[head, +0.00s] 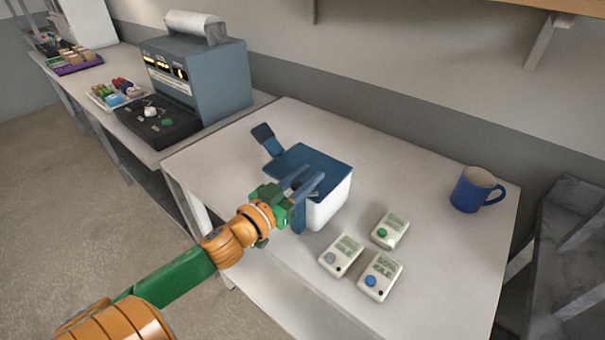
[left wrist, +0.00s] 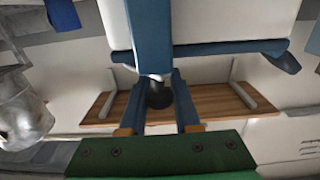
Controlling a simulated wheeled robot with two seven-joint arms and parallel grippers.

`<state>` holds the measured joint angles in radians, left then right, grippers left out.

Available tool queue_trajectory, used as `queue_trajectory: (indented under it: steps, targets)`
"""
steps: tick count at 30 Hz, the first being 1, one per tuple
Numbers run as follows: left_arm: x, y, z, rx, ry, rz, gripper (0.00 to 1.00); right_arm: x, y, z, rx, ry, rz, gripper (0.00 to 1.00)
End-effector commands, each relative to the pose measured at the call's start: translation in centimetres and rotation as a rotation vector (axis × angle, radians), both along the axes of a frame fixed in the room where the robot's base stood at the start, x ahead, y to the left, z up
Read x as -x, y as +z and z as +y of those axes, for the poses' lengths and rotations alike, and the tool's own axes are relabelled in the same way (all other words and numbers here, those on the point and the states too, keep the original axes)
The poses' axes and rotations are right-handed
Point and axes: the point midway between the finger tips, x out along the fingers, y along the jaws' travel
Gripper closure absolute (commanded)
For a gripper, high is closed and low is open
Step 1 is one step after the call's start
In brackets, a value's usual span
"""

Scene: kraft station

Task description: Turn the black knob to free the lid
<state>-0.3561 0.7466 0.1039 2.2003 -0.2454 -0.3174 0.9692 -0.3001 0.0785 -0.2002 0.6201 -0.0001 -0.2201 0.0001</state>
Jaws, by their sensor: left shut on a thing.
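A white box with a dark blue lid (head: 312,164) stands on the white table. A blue piece (head: 266,139) sticks up at its far left corner. My left gripper (head: 303,189) is at the near left side of the box, its blue fingers over the lid edge. In the left wrist view, the black knob (left wrist: 159,95) is between the two fingers of the gripper (left wrist: 159,108), below a blue strip. The gripper is shut on the knob. In the head view the fingers largely hide the knob. My right gripper is not in view.
A blue mug (head: 474,190) stands at the table's right. A grey-blue machine (head: 198,75) is on the left bench. The table behind the box is clear.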

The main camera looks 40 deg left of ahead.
Motion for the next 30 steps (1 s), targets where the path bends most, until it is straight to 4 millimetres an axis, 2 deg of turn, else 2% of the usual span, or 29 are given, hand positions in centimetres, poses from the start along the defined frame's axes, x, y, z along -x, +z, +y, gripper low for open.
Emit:
queue_trajectory:
  steps: [6,11,14,18,30]
  targets:
    - [0.1,0.0,-0.5,-0.007,-0.202,0.006,1.0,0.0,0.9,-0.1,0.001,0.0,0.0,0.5]
    - [0.2,-0.3,-0.9,-0.009,-0.355,0.005,1.0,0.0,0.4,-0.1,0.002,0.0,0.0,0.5]
    - [0.3,-0.6,-1.2,-0.01,-0.449,0.004,1.0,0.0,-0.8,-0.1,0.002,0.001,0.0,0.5]
    - [0.5,-1.1,-1.5,-0.01,-0.571,0.003,1.0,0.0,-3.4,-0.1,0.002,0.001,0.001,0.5]
    - [0.9,-0.6,-2.0,-0.007,-0.738,0.001,1.0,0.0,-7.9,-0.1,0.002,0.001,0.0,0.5]
